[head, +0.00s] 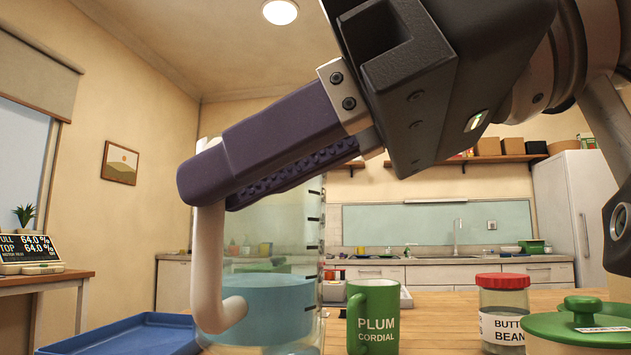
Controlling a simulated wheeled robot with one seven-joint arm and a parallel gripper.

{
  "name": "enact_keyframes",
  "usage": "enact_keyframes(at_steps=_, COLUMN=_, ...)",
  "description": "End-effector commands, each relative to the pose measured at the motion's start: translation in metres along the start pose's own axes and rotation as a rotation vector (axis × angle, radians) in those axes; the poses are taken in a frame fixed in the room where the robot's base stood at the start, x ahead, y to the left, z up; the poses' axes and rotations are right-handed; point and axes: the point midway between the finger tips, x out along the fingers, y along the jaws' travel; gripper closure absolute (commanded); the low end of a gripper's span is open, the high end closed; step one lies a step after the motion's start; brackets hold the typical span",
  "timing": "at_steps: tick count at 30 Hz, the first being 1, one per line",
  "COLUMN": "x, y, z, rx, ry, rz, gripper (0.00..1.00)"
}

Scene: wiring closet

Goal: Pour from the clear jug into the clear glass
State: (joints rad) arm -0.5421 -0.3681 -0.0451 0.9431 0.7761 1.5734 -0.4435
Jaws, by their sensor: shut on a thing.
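The clear jug (312,255) stands in front of me, with dark level marks on its side and a pale handle (208,265) facing me. Blue liquid (270,305) fills its lower part, and the liquid surface looks level. The jug looks upright; its base is near the picture's lower edge, so I cannot tell whether it touches the table. My gripper (212,188), with dark purple fingers, is shut on the upper part of the handle and hides part of the jug's rim. I cannot make out a separate clear glass; it may be hidden behind the jug.
A green mug marked PLUM CORDIAL (373,315), a red-lidded jar of beans (502,312) and a green lidded pot (570,328) stand right of the jug. A blue tray (125,334) lies left. A display (28,251) on a side table reads 64.0 % on both lines.

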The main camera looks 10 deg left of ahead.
Motion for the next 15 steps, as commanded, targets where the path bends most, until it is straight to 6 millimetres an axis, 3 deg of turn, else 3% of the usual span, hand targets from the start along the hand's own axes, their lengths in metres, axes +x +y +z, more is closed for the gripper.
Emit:
enact_keyframes(at_steps=5, x=-0.004, y=-0.005, z=-0.006, rx=0.000, ry=0.001, rz=-0.001, gripper=1.00)
enact_keyframes(at_steps=15, x=-0.019, y=-0.038, z=-0.026, rx=0.001, ry=0.001, rz=-0.001, gripper=1.00)
